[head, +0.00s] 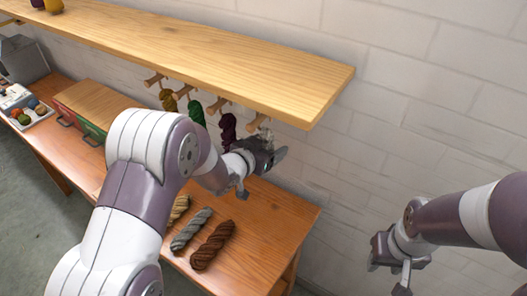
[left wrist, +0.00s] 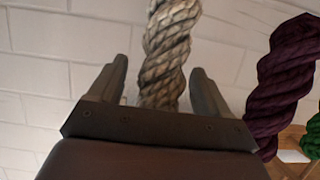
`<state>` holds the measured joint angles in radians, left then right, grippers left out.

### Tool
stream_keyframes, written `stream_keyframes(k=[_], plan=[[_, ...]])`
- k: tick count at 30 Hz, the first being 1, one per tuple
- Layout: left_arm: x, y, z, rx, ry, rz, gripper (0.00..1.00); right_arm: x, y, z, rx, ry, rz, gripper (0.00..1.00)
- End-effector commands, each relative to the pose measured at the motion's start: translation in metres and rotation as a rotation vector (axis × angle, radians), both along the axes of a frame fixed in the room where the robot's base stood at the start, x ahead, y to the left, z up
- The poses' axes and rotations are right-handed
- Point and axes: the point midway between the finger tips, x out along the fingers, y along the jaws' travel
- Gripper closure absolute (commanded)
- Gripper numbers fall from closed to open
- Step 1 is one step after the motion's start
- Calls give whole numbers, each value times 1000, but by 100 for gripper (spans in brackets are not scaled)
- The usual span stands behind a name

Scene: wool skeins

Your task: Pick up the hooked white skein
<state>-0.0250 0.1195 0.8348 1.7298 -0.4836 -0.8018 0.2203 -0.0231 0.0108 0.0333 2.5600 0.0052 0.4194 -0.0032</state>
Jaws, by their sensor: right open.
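The hooked white skein (left wrist: 168,48) is a cream twisted hank that hangs upright in the left wrist view. It is between the two fingers of my left gripper (left wrist: 158,88), with a gap on each side, so the jaws are open. Its lower end is hidden behind the gripper body. In the head view my left gripper (head: 262,163) is under the right end of the shelf, at the last peg, and mostly hides the skein. My right gripper (head: 388,268) is open and empty at the right, away from the shelf and table.
A dark purple skein (head: 228,130) hangs just left of the white one, then a green skein (head: 196,112) and a mustard skein (head: 168,100). The wooden shelf (head: 250,65) is above. Brown (head: 213,246), grey (head: 191,229) and tan skeins lie on the table (head: 262,242).

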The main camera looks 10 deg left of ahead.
Motion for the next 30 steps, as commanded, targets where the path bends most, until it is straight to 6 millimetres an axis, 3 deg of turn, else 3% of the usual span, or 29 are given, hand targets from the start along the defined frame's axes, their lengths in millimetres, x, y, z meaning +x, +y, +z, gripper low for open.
stream_keyframes(k=[1,4,5,14,19,30], plan=[[0,0,0,0,0,0,38,0,0,0,0,0,0,57],[0,0,0,0,0,0,70,0,0,0,0,0,0,57],[0,0,0,0,0,0,76,0,0,0,0,0,0,57],[0,0,1,0,0,0,77,0,0,-1,0,0,0,57],[-2,1,16,0,-2,0,77,0,0,-7,0,0,0,57],[-87,36,13,0,0,4,77,0,0,-21,0,0,0,57]])
